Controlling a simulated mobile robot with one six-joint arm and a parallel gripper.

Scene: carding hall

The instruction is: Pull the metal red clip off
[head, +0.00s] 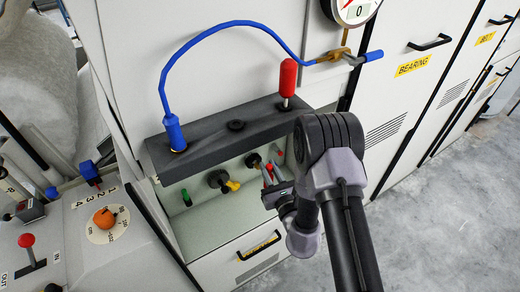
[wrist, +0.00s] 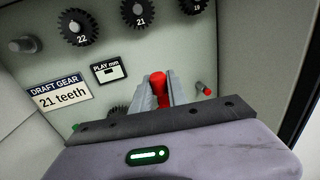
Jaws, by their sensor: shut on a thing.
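In the wrist view, my gripper (wrist: 157,79) has its two grey fingers closed on a red piece, which I take to be the red clip (wrist: 159,88). Its rounded red top shows between the fingers; its lower part is hidden. In the head view, my gripper (head: 271,181) reaches into the recess under the dark shelf, with the red clip (head: 268,171) at its fingertips. I cannot tell whether the clip is still seated. A second, smaller red-ended peg (wrist: 207,90) stands apart, to the right of the fingers.
Toothed gears (wrist: 80,29) hang on the panel by a draft gear label (wrist: 60,92) and a small play gauge (wrist: 111,71). Above the recess, the dark shelf (head: 215,142) carries a blue-cabled plug (head: 173,130) and a red-handled tool (head: 288,78). Green and yellow parts sit left of my gripper.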

